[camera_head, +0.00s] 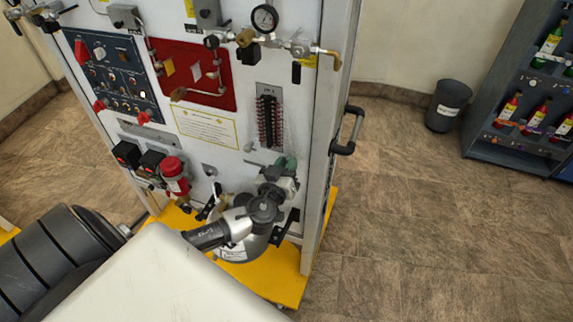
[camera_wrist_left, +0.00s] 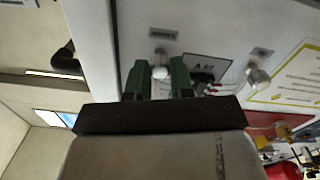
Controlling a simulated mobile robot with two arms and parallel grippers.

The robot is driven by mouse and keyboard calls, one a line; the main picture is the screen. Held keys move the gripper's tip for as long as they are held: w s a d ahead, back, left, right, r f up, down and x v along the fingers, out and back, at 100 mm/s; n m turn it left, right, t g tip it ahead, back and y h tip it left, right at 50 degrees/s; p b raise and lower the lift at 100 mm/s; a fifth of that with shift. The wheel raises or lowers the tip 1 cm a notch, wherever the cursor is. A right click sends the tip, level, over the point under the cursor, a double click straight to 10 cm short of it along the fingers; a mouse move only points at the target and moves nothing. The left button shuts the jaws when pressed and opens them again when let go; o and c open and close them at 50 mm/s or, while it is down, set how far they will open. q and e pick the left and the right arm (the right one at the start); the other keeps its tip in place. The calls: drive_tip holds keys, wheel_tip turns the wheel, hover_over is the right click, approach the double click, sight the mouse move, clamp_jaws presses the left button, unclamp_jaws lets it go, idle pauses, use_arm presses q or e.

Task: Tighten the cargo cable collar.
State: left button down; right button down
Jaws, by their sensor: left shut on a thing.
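The white oxygen trainer panel (camera_head: 215,120) stands in front of me. My left gripper (camera_head: 287,164) is at its lower right part, below the block of red-and-black terminals (camera_head: 270,120). In the left wrist view my left gripper (camera_wrist_left: 158,78) has its two green fingers on either side of a small pale round piece (camera_wrist_left: 160,72) close to the panel. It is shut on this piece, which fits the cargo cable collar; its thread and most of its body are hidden. My right gripper is not in view.
A black side handle (camera_head: 350,132) sticks out from the panel's right edge. A red-capped device (camera_head: 174,172) and black boxes are left of my gripper. Above are a pressure gauge (camera_head: 265,18) and brass fittings. The floor to the right is open, with a bin (camera_head: 447,106) and a bottle rack beyond.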

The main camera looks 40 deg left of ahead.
use_arm(q)
drive_tip(key=shift+d+f+m+b, duration=0.1)
drive_tip(key=shift+m+b, duration=1.2)
drive_tip(key=shift+m, duration=10.6)
drive_tip(key=c, duration=1)
unclamp_jaws()
